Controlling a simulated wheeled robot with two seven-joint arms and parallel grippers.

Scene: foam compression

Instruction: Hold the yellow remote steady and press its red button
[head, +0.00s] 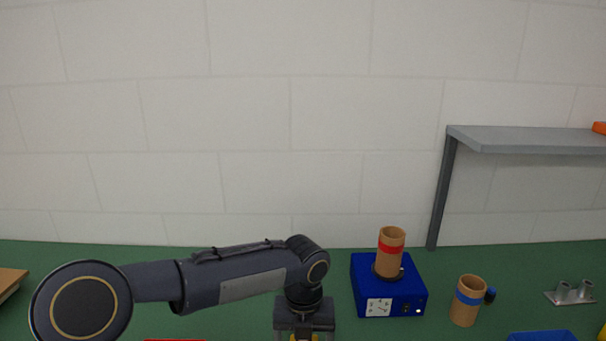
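My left arm comes in from the left and its wrist bends down to my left gripper (304,325) at the bottom edge. The fingertips are cut off by the frame, so I cannot tell whether it is open or shut. A small yellow-orange bit (303,338) shows just under the gripper body; I cannot tell whether it is the yellow remote. Another yellow sliver (603,332) shows at the lower right edge, also too cut off to name. No red button is visible. My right gripper is out of view.
A blue box (363,293) bears a brown cylinder with a red band (391,247). A blue-banded cylinder (466,302) stands to its right. Metal fittings (572,292), a blue bin edge (541,336) and a grey shelf (525,137) are at right. The green table (200,240) is clear at back left.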

